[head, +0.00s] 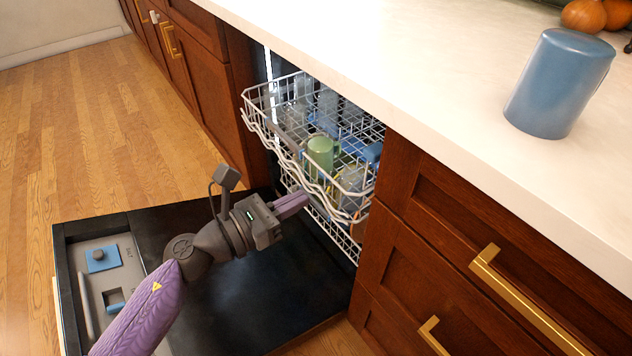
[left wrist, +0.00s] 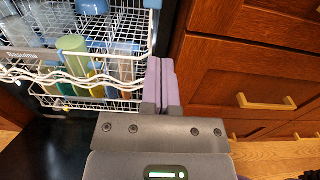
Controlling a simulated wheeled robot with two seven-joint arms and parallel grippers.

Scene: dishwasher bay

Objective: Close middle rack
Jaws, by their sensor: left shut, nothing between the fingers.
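The middle rack (head: 281,152) is a white wire rack pulled partly out of the dishwasher, with a green mug (head: 320,152), glasses and blue items in it. My left gripper (head: 304,199) is shut and empty, with its purple fingers close to the rack's front right part. In the left wrist view the shut fingers (left wrist: 162,84) stand beside the right end of the rack's front wires (left wrist: 80,77). I cannot tell whether they touch it. My right gripper is not in view.
The dishwasher door (head: 240,285) lies open below the rack. A lower rack (head: 333,232) shows beneath. Wooden drawers with a gold handle (head: 520,300) stand close on the right. An upside-down blue cup (head: 560,84) is on the white counter (head: 440,90).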

